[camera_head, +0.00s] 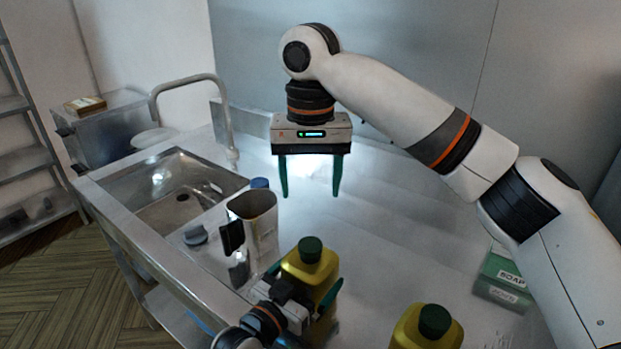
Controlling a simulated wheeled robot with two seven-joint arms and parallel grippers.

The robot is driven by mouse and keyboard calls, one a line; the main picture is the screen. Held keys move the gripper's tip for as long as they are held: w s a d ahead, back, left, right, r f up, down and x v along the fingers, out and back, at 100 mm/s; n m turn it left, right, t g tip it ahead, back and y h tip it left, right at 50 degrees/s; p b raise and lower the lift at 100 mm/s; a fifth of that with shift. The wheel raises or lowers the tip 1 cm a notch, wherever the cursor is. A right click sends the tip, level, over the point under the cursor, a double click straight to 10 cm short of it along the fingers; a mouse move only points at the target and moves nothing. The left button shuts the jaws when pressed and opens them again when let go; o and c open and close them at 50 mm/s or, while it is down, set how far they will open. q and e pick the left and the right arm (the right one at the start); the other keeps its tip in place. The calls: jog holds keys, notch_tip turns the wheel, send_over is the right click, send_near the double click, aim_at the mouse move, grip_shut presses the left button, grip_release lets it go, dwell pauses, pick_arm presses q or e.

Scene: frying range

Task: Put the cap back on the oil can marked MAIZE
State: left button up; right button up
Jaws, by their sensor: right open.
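A yellow oil can (308,268) with a dark green cap (310,249) on its top stands upright at the lower middle of the counter. My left gripper (306,284) has its green fingers on either side of this can, apparently closed against it. A second yellow oil can (408,334) with a dark green cap (434,320) on top stands at the bottom edge, partly cut off. No marking is readable on either can, so I cannot tell which is MAIZE. My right gripper (310,190) is open and empty, pointing down above the counter behind the first can.
A grey knob-like piece (195,236) lies near the sink (178,190). A green box (503,279) sits at right. The middle counter is clear.

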pick_arm(q)
jog(key=b+v, duration=0.1)
jog(key=v, duration=1)
jog(key=shift+f, duration=0.1)
jog(key=shift+s+a, duration=0.25)
jog(key=shift+s, duration=0.2)
